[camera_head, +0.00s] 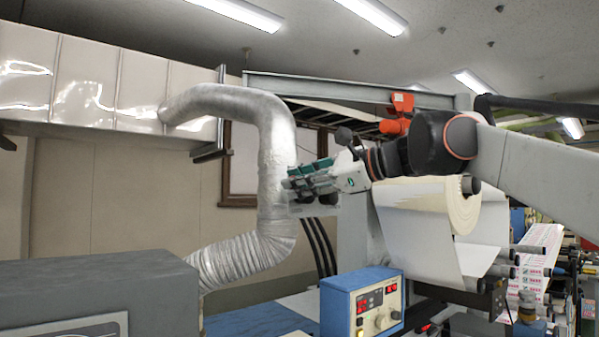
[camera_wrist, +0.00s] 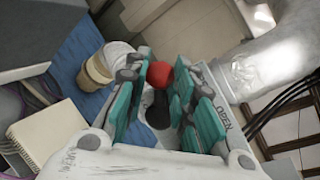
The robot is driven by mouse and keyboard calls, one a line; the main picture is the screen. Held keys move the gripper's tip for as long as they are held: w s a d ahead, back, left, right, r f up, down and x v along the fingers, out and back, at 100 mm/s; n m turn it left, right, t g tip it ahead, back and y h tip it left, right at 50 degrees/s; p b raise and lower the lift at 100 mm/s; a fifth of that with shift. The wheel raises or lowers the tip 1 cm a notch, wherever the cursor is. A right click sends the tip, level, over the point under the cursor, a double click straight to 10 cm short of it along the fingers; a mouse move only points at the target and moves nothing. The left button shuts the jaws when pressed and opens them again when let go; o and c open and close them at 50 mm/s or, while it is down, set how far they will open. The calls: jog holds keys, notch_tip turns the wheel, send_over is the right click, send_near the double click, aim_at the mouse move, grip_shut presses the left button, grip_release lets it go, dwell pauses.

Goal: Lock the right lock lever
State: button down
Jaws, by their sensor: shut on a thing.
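In the head view the lever cannot be made out clearly behind the fingers. Which way it is turned cannot be told.
A silver flexible duct (camera_head: 276,150) stands close behind my gripper. A white paper roll (camera_head: 430,205) is right of and below it. A blue control box (camera_head: 362,303) stands lower down.

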jog(key=shift+s+a+f+n+t+h+p, duration=0.15)
jog(key=shift+f+n+h+p, duration=0.15)
jog(key=shift+f+n+h, duration=0.55)
jog(key=shift+s+a+f+n+t+h+p, duration=0.15)
jog(key=shift+f+n+h+p, duration=0.3)
jog(key=shift+n, duration=0.85)
jog(key=shift+s+a+f+n+t+h+p, duration=0.15)
jog(key=shift+f+n+h, duration=0.25)
jog(key=shift+n+h, duration=0.5)
jog(key=shift+w, duration=0.1)
jog(key=c, duration=1.3)
grip_release()
jog(key=v, duration=0.7)
jog(key=shift+d, duration=0.15)
